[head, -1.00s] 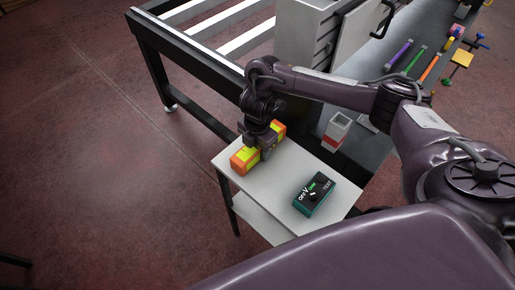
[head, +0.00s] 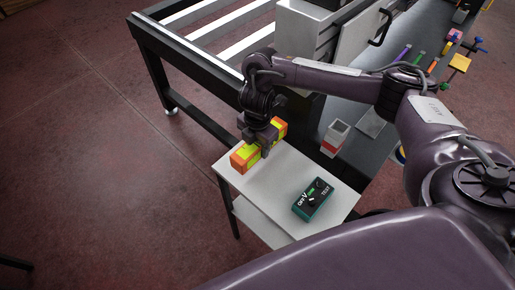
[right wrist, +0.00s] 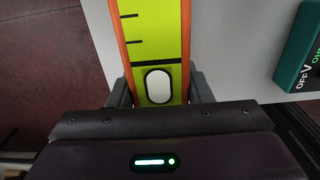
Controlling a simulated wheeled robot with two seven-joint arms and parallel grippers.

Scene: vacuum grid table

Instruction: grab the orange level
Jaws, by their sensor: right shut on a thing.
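The orange level (head: 243,161) is a bar with orange edges and yellow-green faces, at the far left part of the small white side table (head: 281,205). My right gripper (head: 261,146) reaches down over its middle and is shut on it. In the right wrist view the level (right wrist: 151,35) runs up between the two grey fingers (right wrist: 158,92), one on each side, with a white oval window between them. I cannot tell whether it still touches the table top. My left gripper is not in view.
A green and black tester (head: 313,200) lies on the side table, apart from the level. A red and white box (head: 335,138) stands on the dark bench (head: 372,150) behind. A large slatted frame table (head: 160,75) is at the back left.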

